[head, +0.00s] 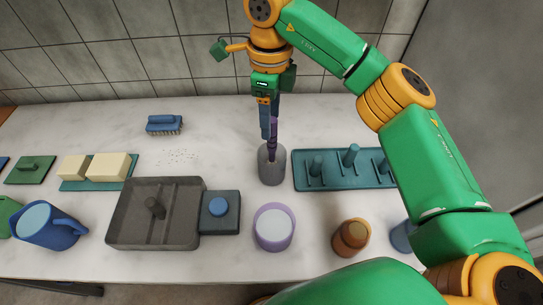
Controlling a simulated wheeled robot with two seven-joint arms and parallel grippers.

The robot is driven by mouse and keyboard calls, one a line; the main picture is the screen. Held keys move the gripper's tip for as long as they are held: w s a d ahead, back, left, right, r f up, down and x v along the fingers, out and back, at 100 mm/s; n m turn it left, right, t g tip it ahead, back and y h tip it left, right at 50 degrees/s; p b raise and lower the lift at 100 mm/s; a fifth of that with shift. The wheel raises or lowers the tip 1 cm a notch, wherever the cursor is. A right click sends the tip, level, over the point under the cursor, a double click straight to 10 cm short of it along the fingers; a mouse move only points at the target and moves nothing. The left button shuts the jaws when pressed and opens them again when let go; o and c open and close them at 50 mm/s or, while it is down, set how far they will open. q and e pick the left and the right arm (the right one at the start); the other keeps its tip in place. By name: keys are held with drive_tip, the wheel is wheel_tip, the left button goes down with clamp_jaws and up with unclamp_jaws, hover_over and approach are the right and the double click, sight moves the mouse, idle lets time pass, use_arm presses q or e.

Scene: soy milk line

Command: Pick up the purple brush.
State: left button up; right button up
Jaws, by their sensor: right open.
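The purple brush (273,133) stands upright in a grey cylindrical holder (272,168) in the middle of the counter; its lower end is hidden inside the holder. My right gripper (269,125) points straight down above the holder, with its fingers at the brush's upper handle. The jaws are open, and the fingers partly cover the handle. My left gripper does not show in the head view.
A teal rack with pegs (310,182) stands right of the holder. A purple-rimmed cup (273,228), a brown cup (350,238) and a grey divided tray (135,238) are nearer. A blue scrubbing brush (164,124) lies back left. The counter behind the holder is clear.

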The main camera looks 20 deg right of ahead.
sight(272, 139)
drive_tip(key=f+p, duration=0.1)
drive_tip(key=f, duration=0.1)
drive_tip(key=f+p, duration=0.2)
drive_tip(key=f, duration=0.1)
drive_tip(key=shift+s+d+f, duration=0.15)
drive_tip(key=shift+s+f, duration=0.1)
drive_tip(key=shift+f, duration=0.5)
clamp_jaws()
